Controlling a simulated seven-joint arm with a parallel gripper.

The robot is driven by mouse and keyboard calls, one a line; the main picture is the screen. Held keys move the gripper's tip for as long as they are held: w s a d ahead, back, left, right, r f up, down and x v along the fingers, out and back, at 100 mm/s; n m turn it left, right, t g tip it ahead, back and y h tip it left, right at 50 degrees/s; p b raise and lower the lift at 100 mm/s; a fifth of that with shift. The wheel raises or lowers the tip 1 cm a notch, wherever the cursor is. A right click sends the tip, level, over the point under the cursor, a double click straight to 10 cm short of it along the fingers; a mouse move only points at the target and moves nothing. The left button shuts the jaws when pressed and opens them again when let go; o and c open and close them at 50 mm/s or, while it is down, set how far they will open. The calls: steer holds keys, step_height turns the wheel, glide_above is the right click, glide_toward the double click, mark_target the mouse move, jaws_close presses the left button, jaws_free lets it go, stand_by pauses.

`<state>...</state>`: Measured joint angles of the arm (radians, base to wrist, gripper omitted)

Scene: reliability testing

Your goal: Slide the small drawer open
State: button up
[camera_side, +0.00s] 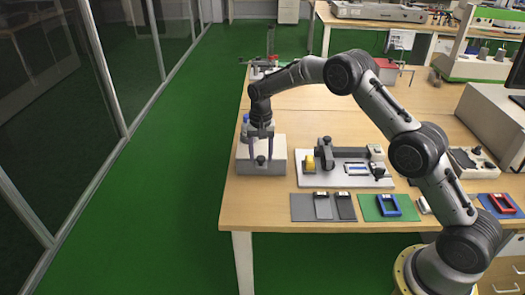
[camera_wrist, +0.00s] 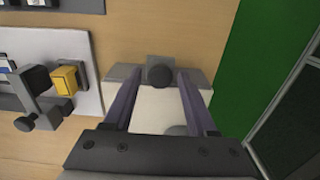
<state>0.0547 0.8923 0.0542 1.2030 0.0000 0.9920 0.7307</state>
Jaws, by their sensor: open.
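The small drawer unit (camera_side: 279,163) is a light grey box at the left end of the wooden table in the side view. A dark round knob (camera_side: 261,160) is on its front, and the knob also shows in the wrist view (camera_wrist: 160,74). No gap around the drawer front is visible. My gripper (camera_side: 261,152) points down over the unit. In the wrist view my gripper (camera_wrist: 159,72) is open, with one finger on each side of the knob. I cannot tell whether either finger touches it. The fingers and palm hide part of the box top.
A white board (camera_side: 375,178) with a yellow block (camera_side: 310,163) and a dark clamp lies right of the drawer. A grey mat (camera_side: 301,207) with two dark plates and a green mat (camera_side: 372,207) with a blue frame lie along the front edge. The table's left edge is close.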

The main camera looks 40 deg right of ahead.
steer(key=c, duration=0.7)
steer(key=shift+s+a, duration=3.95)
steer(key=o, duration=0.7)
steer(key=shift+r, duration=2.55)
